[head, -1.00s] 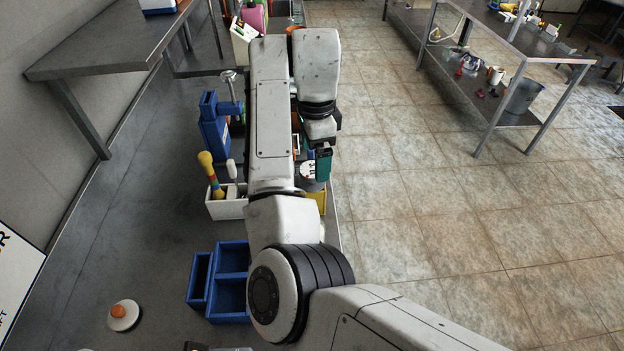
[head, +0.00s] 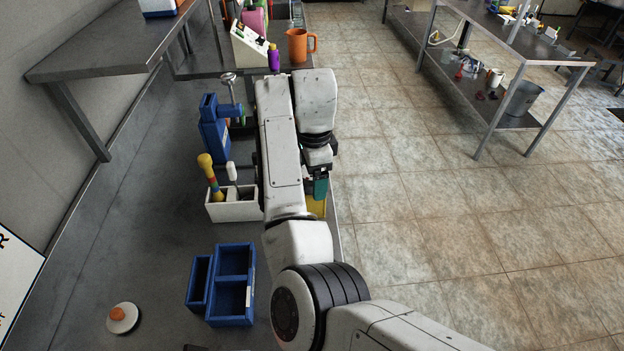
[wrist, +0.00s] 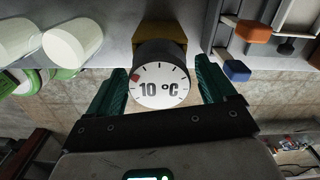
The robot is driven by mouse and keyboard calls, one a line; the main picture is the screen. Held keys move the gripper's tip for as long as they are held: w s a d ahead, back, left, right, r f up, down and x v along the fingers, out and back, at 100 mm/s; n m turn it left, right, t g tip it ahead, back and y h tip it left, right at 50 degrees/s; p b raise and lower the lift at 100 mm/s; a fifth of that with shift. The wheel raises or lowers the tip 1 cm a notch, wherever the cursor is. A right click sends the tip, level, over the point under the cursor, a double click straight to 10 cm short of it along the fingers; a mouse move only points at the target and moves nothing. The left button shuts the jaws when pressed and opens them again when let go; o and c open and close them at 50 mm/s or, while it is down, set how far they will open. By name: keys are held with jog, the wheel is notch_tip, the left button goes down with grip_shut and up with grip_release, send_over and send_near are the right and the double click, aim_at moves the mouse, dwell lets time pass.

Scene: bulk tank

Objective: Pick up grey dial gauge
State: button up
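The grey dial gauge (wrist: 160,84) has a round white face reading 10 °C, with black ticks and a red mark, and a dark grey body behind. It sits against a yellow bracket (wrist: 160,34) in the wrist view. My gripper (wrist: 161,67) has its two teal fingers on either side of the gauge, with a small gap visible on each side. It is open. In the head view my gripper (head: 320,188) is above the yellow piece (head: 316,208) at the bench's right edge. The gauge is hidden there behind my arm.
A white box (head: 232,208) with colourful tools and a blue bin (head: 232,318) stand left of my arm. A blue device (head: 214,135) is behind them. In the wrist view, white cylinders (wrist: 72,42) lie left and orange and blue blocks (wrist: 237,70) right.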

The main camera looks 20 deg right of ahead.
jog(key=c, duration=0.9)
jog(key=shift+r, duration=0.1)
